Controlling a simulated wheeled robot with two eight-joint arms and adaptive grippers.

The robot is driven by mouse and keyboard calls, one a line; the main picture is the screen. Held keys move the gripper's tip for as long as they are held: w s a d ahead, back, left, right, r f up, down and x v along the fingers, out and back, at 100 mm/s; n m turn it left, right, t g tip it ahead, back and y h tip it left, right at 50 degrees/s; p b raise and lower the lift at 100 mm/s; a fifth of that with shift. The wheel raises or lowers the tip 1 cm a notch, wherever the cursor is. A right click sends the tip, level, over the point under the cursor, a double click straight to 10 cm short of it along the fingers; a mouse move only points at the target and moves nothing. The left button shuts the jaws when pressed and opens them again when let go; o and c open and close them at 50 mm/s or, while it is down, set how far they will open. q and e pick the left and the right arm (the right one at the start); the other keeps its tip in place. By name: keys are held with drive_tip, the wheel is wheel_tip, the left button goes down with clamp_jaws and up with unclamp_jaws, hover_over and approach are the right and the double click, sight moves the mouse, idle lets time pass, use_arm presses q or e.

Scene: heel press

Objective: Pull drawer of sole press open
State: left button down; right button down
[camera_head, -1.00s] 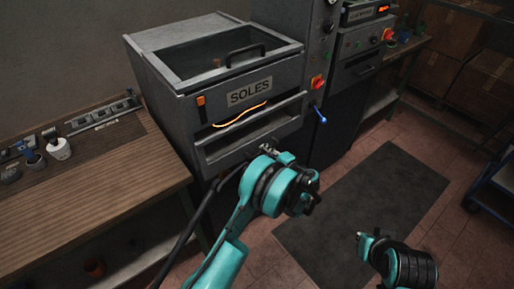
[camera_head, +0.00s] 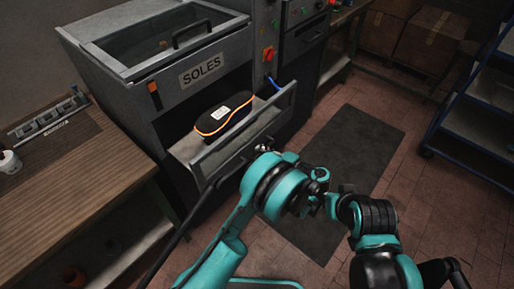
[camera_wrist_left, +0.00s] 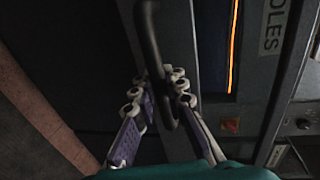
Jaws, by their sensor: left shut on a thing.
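The grey sole press (camera_head: 160,110) has a SOLES label. Its drawer (camera_head: 276,106) stands pulled out below the label. A dark sole with an orange edge line and a white tag (camera_head: 222,113) lies inside. My left gripper (camera_head: 262,150) is at the drawer's front. In the left wrist view, its fingers (camera_wrist_left: 159,92) are shut on the black drawer handle (camera_wrist_left: 150,40), one on each side.
A wooden workbench (camera_head: 50,190) stands at the left with a small white bottle (camera_head: 9,162). A dark mat (camera_head: 350,150) lies on the tiled floor. A blue-framed cart (camera_head: 480,120) stands at the right, with cardboard boxes (camera_head: 430,38) behind. A red knob (camera_head: 268,53) sits beside the press.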

idle(0.3)
use_arm(q)
drive_tip(key=c, duration=1.5)
unclamp_jaws()
drive_tip(key=shift+c, duration=0.2)
